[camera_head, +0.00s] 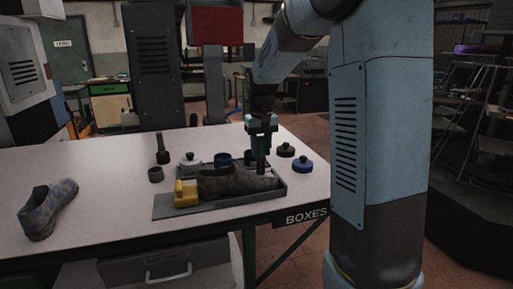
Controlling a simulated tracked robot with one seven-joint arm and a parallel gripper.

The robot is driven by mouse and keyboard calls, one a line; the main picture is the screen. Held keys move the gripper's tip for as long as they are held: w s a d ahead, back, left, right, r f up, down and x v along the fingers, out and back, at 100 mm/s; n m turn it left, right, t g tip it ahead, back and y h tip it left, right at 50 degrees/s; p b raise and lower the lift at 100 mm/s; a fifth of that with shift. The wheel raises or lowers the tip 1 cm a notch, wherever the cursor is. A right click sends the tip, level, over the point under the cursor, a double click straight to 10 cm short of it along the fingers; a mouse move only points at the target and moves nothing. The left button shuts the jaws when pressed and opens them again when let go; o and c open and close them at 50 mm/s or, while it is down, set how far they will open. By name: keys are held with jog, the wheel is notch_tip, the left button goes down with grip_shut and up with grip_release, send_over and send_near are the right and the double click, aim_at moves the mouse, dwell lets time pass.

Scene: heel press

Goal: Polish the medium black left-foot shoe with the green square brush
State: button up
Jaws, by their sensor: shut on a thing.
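A dark, nearly black shoe (222,182) lies along a grey tray (175,210) near the front edge of the table, its toe end towards the right. My gripper (261,150) points down over the right part of this shoe. It is shut on a dark greenish thing, which looks like the green square brush (262,166). The brush is small and partly hidden by the fingers. I cannot tell whether it touches the shoe. The shoe's size and foot side are not clear from here.
A grey shoe (47,210) stands at the table's left. A yellow block (186,194) sits at the tray's left end. Several round brushes or tins, including a blue one (303,164), stand behind and right of the tray. The table's left middle is clear.

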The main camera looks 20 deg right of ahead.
jog(key=shift+s+f, duration=0.1)
jog(key=shift+s, duration=0.6)
jog(key=shift+w, duration=1.65)
notch_tip(320, 180, up, 7)
dwell(0.5)
notch_tip(320, 180, down, 6)
jog(key=s+a, duration=0.1)
jog(key=shift+s+a, duration=0.15)
jog(key=shift+s, duration=0.2)
dwell(0.3)
